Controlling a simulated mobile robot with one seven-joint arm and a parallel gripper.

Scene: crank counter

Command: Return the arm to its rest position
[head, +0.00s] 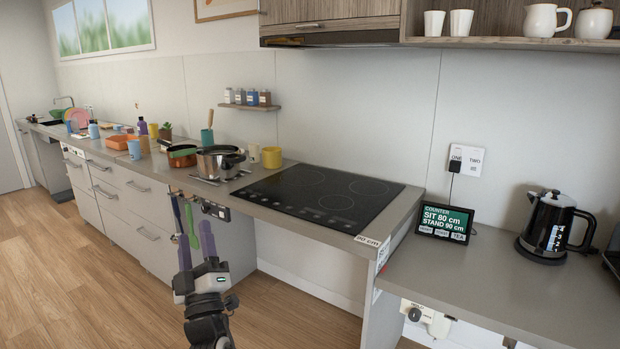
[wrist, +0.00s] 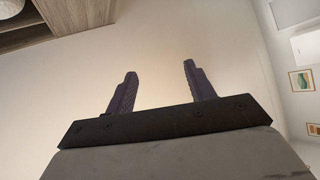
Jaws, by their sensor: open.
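My gripper (head: 195,244) is in the head view, left of centre at the bottom, raised in front of the lower cabinets with its fingers pointing up. Its two purple-grey fingers stand apart with nothing between them. In the wrist view my gripper (wrist: 158,88) also shows open and empty, against a plain pale surface. My arm runs down from it to the bottom edge of the head view. The arm's lower links are out of view.
The counter with the black cooktop (head: 322,193) stands behind and right of my gripper. A lower counter at right holds a kettle (head: 550,225) and a small screen (head: 444,222). Wooden floor (head: 75,275) is clear at left.

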